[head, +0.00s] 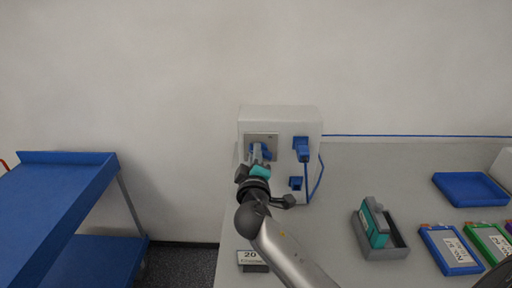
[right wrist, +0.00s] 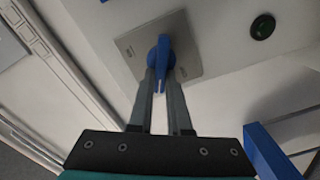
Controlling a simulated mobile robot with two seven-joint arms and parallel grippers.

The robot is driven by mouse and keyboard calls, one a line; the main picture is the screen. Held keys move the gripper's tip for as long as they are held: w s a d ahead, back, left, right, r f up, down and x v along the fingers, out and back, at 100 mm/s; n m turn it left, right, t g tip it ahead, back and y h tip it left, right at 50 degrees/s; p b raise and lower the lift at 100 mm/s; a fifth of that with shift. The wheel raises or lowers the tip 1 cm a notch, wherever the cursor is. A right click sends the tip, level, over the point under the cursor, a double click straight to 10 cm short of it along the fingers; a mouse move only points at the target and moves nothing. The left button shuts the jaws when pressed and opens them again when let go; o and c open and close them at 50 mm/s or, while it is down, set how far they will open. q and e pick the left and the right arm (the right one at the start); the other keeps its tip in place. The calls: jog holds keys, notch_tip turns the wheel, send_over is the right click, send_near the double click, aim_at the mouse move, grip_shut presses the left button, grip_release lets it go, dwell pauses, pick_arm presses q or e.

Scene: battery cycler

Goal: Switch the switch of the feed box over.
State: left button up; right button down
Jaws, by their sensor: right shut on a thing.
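The feed box (head: 280,116) is a white box standing on the grey table against the wall. Its switch (right wrist: 160,60) is a blue handle on a grey metal plate (right wrist: 190,40); in the head view the plate (head: 262,138) is on the box's front left. My right gripper (right wrist: 162,80) is at the switch, its two fingers shut on the blue handle from both sides. In the head view the right gripper (head: 257,152) covers most of the handle. The markings on the plate are too small to read. My left gripper is not in view.
A dark green round button or lamp (right wrist: 262,27) is near the plate. A grey holder with a teal block (head: 376,224), a blue tray (head: 470,188) and a blue cart (head: 60,190) stand around.

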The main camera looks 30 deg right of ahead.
jog(key=n, duration=0.2)
jog(key=n+p, duration=0.2)
jog(key=n, duration=0.1)
jog(key=shift+a+f+n, duration=0.1)
jog(key=shift+f+n, duration=0.2)
jog(key=shift+f, duration=0.05)
dwell(0.4)
jog(key=c, duration=0.9)
grip_release()
jog(key=shift+o, duration=0.2)
jog(key=b+v, duration=0.1)
jog(key=v, duration=1.4)
jog(key=shift+s, duration=0.1)
